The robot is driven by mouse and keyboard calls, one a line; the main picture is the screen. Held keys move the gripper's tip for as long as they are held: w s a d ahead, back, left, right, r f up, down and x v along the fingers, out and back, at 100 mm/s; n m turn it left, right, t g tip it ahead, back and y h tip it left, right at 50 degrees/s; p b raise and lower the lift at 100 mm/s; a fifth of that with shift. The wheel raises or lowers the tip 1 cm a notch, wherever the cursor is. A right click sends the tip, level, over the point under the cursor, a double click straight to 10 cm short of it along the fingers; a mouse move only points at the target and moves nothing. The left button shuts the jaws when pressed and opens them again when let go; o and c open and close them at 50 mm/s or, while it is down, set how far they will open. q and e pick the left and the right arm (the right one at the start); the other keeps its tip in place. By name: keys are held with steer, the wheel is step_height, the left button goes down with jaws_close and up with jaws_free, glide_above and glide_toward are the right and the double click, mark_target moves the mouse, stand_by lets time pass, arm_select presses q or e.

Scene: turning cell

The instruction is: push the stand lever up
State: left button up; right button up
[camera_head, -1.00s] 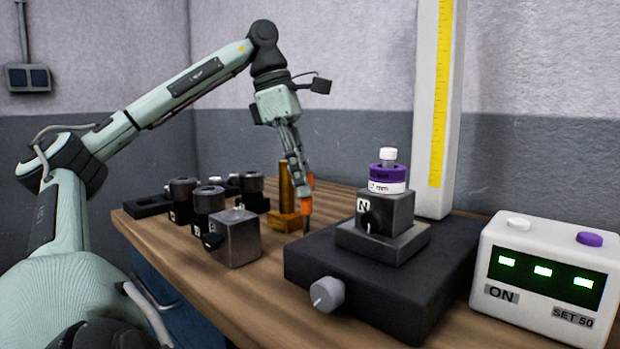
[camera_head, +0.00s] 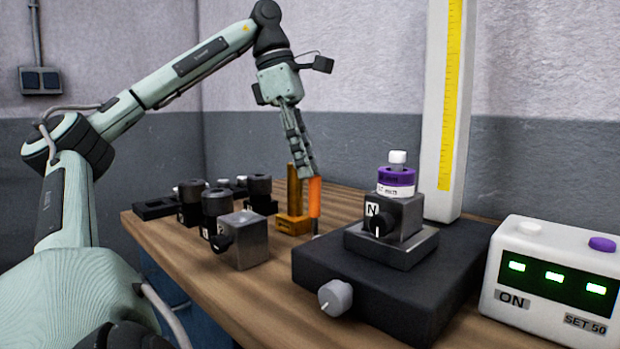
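An orange handle (camera_head: 315,197) with a dark thin lower end stands upright on the bench, just right of a brass-coloured angle piece (camera_head: 294,198). My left gripper (camera_head: 310,172) points down with its fingertips at the top of that handle. Whether they touch it, and whether the fingers are open or shut, I cannot tell. A black stand base (camera_head: 390,295) with a grey round knob (camera_head: 335,297) on its front lies to the right. On it sits a grey block (camera_head: 405,220) marked N with a black knob (camera_head: 381,226). I cannot tell which part is the stand lever. My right gripper is not in view.
A purple-and-white cylinder (camera_head: 396,182) tops the N block. A white column (camera_head: 442,110) with a yellow scale rises behind. A white box (camera_head: 548,275) with green displays stands right. A grey block (camera_head: 243,240) and several black holders (camera_head: 216,202) stand left on the wooden bench (camera_head: 262,285).

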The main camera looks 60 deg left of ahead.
arm_select(q)
steer(key=v, duration=0.8)
stand_by(0.4)
